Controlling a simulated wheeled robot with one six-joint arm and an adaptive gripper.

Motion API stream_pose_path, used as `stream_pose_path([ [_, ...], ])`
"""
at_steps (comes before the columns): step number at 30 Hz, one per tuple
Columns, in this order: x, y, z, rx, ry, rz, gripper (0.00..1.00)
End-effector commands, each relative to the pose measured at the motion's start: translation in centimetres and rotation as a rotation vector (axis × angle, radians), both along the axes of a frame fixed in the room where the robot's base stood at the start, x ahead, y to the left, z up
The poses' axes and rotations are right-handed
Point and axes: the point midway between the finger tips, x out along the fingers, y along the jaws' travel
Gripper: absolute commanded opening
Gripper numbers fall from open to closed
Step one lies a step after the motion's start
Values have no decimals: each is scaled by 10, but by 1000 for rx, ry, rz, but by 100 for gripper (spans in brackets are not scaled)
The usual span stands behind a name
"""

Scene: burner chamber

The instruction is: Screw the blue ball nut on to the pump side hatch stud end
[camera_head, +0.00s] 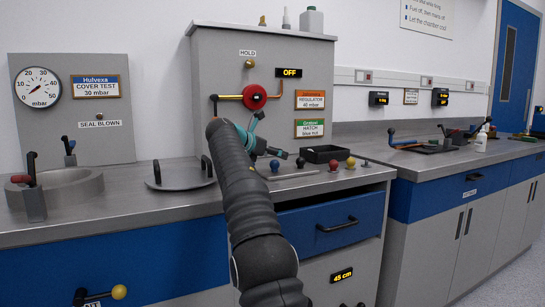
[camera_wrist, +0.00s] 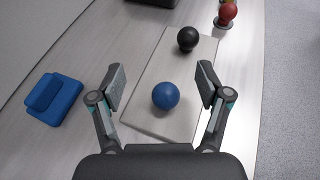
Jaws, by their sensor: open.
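The blue ball nut (camera_head: 274,165) sits on a pale flat board (camera_wrist: 160,62) on the counter. In the wrist view the blue ball nut (camera_wrist: 165,96) shows between the two fingers of my gripper (camera_wrist: 162,84), with a gap on each side. My gripper is open and empty, and in the head view my gripper (camera_head: 277,151) is just above the blue ball nut. A green-banded sign (camera_head: 309,128) on the grey cabinet reads hatch, blue nut. I cannot make out the hatch stud end; my arm covers part of the cabinet front.
A black ball (camera_wrist: 187,39) is on the same board, and a red ball (camera_wrist: 228,12) stands beyond it. A yellow ball (camera_head: 350,162) is further right. A black tray (camera_head: 325,154) lies behind them. A round lid (camera_head: 180,175) lies left of my arm.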

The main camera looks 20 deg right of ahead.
Motion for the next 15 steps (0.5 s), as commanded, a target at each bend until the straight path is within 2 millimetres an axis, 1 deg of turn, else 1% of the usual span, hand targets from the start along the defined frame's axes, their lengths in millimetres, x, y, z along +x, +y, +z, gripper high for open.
stream_pose_path([
  [1, -2, -1, -5, -1, -3, 27, 76],
  [3, -4, -1, -6, -1, -5, 80, 76],
  [15, -4, 0, 2, 2, -3, 421, 76],
])
